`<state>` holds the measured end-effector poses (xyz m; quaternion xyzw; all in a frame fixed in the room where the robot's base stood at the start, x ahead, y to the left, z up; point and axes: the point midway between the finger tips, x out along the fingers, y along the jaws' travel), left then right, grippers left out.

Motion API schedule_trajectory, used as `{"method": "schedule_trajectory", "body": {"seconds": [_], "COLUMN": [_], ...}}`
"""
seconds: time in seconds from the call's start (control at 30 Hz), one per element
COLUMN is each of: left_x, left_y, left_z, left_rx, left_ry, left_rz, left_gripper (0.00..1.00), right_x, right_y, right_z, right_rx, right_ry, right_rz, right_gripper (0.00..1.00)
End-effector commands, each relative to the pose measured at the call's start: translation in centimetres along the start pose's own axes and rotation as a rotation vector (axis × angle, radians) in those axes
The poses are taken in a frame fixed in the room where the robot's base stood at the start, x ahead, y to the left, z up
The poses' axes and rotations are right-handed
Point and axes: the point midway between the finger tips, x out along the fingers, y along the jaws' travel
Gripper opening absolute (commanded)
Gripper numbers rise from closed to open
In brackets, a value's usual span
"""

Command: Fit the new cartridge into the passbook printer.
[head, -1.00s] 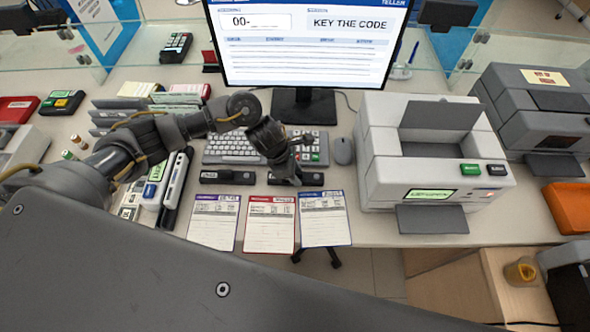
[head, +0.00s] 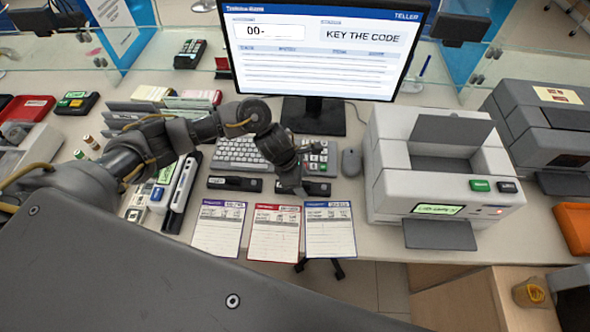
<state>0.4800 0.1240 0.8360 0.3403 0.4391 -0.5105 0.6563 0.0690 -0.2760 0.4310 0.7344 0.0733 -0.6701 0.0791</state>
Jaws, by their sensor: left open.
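The light grey printer (head: 395,190) stands on the counter right of the keyboard, its top lid raised over an open bay and a small green display lit on its front. Two flat black cartridge-like pieces lie on the counter in front of the keyboard, a left one (head: 235,183) and a right one (head: 317,188). I cannot tell which is new. My left gripper (head: 290,186) is open and points down beside the right piece's left end, partly covering that area. I cannot tell whether it touches the piece. My right gripper is not in view.
A monitor (head: 320,50) stands behind the keyboard (head: 240,154), with a mouse (head: 351,162) beside it. Three passbook-like sheets (head: 274,232) lie along the front edge. A darker machine (head: 540,125) and an orange tray (head: 574,228) are at the right. Several small devices crowd the left.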

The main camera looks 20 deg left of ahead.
Motion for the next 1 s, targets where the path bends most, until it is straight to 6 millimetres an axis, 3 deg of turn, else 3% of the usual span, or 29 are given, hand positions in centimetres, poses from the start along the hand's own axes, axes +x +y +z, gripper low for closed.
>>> {"method": "schedule_trajectory", "body": {"seconds": [0.5, 0.7, 1.0], "left_x": [-9.9, -11.2, -11.3], "left_y": [0.1, 0.0, 0.0], "left_z": [-0.1, 0.0, 0.0], "left_rx": [0.002, 0.001, 0.000], "left_ry": [0.000, 0.000, 0.000], "left_rz": [0.005, 0.002, 0.001], "left_gripper": [0.57, 0.57, 0.57], "right_x": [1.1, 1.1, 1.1], "right_y": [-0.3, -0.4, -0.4], "right_z": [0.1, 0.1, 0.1], "right_rx": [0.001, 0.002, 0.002], "right_ry": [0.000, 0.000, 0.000], "right_rz": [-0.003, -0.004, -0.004], "right_gripper": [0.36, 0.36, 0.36]}}
